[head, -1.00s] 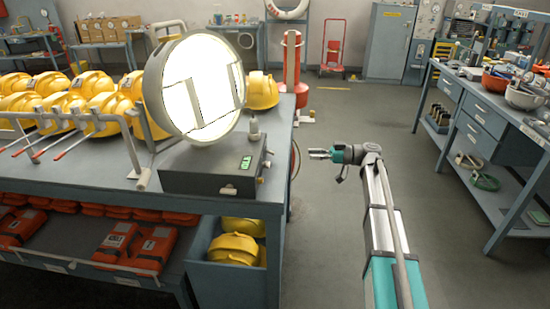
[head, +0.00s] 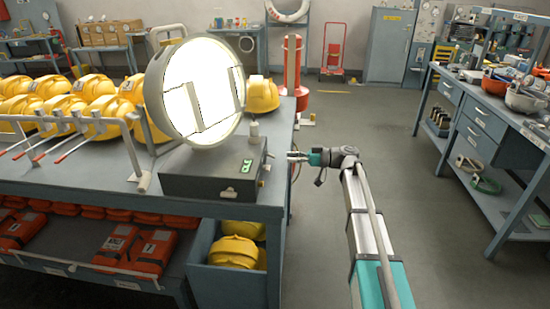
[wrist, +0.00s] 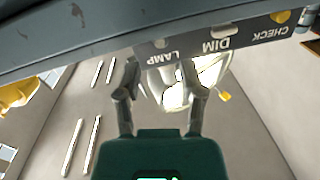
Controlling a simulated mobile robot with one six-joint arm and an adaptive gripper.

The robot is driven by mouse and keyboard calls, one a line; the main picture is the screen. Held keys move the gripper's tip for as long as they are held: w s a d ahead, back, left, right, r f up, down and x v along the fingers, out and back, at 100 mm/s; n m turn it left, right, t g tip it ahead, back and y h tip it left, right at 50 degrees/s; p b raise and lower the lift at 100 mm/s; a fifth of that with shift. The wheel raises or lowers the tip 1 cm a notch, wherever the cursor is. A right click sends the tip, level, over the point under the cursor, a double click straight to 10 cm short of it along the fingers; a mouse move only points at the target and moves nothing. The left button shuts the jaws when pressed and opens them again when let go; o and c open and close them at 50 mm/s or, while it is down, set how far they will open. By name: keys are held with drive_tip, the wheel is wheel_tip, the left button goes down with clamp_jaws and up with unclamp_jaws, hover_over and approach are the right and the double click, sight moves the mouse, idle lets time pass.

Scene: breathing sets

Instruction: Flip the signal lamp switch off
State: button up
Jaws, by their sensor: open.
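The signal lamp (head: 196,92) stands on the bench with its big round face glowing white. It is mounted on a dark grey control box (head: 208,180) with a green display on top. Small knobs (head: 262,182) show on the box's right side. In the wrist view a dark panel (wrist: 245,35) bears upside-down labels LAMP, DIM and CHECK. A small pale part (wrist: 160,44) sits by LAMP; its position cannot be told. My gripper (head: 292,156) is right of the box, pointing left at it. It is open and empty, its fingers (wrist: 162,78) apart below the LAMP label.
Yellow helmets (head: 102,103) and a rack of levers (head: 65,121) stand on the bench, left of the lamp. A red cylinder (head: 292,65) stands behind. A second bench (head: 490,120) is at the right. The floor between the benches is clear.

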sight(274, 157)
drive_tip(key=shift+s+a, duration=0.1)
drive_tip(key=shift+a, duration=3.05)
drive_tip(key=shift+c, duration=0.2)
clamp_jaws()
drive_tip(key=shift+d, duration=0.1)
